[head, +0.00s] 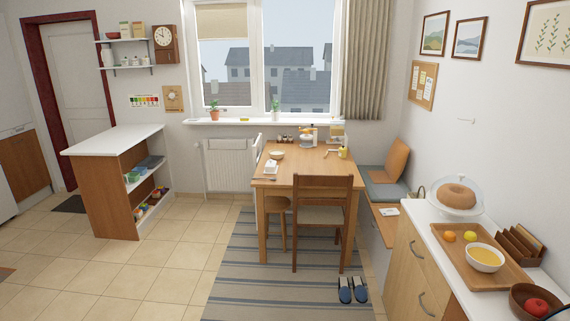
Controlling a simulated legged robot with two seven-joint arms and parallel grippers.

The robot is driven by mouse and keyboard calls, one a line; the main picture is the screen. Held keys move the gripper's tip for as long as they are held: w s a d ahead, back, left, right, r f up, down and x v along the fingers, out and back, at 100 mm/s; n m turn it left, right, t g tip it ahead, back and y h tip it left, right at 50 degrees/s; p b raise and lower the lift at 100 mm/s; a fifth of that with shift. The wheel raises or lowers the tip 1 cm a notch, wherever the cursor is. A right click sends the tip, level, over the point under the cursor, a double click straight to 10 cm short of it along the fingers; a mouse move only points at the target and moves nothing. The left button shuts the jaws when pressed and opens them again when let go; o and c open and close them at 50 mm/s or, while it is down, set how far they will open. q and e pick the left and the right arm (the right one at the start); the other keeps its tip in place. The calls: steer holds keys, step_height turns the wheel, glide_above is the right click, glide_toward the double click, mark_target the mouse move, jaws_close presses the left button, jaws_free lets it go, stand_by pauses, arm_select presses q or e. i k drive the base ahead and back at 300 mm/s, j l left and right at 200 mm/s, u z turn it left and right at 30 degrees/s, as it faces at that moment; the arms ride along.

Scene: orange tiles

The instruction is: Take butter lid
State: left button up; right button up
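A small white dish that looks like the butter dish with its lid (271,166) is on the wooden dining table (310,160), near the table's front left corner. It is small in the head view, so I cannot tell the lid clearly from the dish. Neither of my grippers shows in the head view.
Blue slippers (352,290) lie on the striped rug (260,272). A sideboard (418,262) is at the right, a shelf unit (112,185) at the left. Tiled floor (140,270) at the left is clear.

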mark_target(271, 166)
steer(key=i+u, duration=0.3)
steer(key=i, duration=2.05)
steer(key=i+l+u, duration=0.1)
steer(key=i+u, duration=0.15)
steer(key=i, duration=0.4)
steer(key=i+l+u, duration=0.25)
steer(key=i, duration=0.4)
steer(key=i+l+u, duration=0.25)
steer(key=i+l, duration=0.15)
steer(key=i, duration=0.25)
steer(key=i+l+u, duration=0.3)
steer(key=i+l, duration=0.2)
steer(key=i, duration=0.05)
